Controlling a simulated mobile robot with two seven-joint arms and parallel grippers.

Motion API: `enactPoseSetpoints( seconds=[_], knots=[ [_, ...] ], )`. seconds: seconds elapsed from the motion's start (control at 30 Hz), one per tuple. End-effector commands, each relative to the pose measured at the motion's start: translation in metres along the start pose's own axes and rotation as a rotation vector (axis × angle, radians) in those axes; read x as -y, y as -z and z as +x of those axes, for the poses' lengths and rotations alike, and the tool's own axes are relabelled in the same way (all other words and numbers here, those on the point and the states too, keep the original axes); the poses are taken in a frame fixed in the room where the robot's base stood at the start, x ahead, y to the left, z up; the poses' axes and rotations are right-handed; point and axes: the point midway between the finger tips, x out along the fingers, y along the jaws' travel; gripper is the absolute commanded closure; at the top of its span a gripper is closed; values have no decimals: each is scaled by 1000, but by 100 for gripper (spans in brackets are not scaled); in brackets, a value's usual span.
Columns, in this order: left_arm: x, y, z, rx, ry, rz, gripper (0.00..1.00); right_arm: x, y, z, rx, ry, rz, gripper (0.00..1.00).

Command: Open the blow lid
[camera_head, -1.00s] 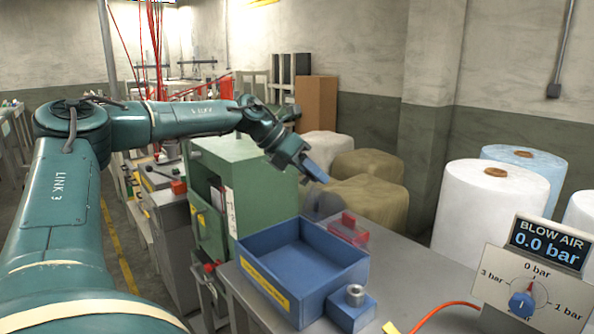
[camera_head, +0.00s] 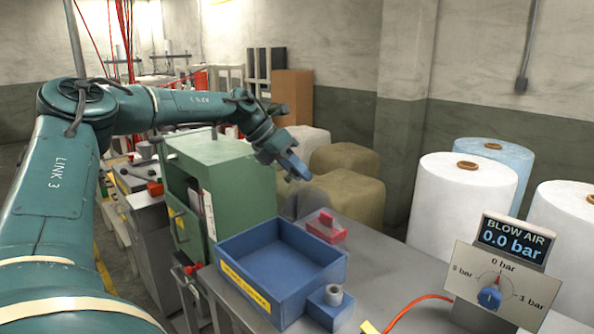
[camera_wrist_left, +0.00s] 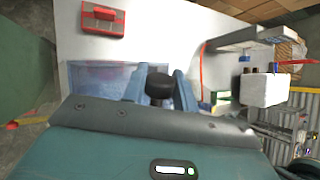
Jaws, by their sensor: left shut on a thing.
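My left gripper (camera_head: 303,177) reaches in from the left above the far edge of the grey table, fingers pointing down to the right. In the left wrist view its two blue fingers (camera_wrist_left: 158,90) are shut on a black round knob (camera_wrist_left: 157,84). A see-through bluish panel (camera_wrist_left: 95,76), which looks like the blow lid, lies by the fingers in that view. In the head view a faint greyish see-through shape (camera_head: 306,202) stands just below the fingertips; its outline and tilt are hard to tell. My right gripper is not in view.
A blue open tray (camera_head: 335,262) and a small blue block with a metal ring (camera_head: 333,296) are nearer on the table. A red block (camera_head: 326,228) sits close to the gripper. A blow air panel (camera_head: 500,285) reads 0.0 bar. A green machine (camera_head: 235,165) stands left.

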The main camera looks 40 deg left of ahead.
Motion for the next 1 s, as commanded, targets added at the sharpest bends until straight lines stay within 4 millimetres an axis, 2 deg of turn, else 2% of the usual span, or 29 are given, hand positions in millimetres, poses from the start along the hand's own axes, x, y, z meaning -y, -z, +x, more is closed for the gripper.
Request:
enactPoseSetpoints(
  seconds=[0.07,0.1,0.33,0.67,0.77,1.0],
  knots=[
    [-1,-3,-3,12,-5,1,100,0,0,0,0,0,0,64],
    [-1,-3,-3,12,-5,1,71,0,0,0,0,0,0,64],
    [-1,-2,-1,6,-3,1,52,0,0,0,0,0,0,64],
    [-1,-1,-5,4,-2,1,52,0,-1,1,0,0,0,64],
    [-1,-1,-18,6,-3,2,52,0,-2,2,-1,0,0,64],
    [-1,-1,-71,9,-4,2,52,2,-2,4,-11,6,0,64]
  ],
)
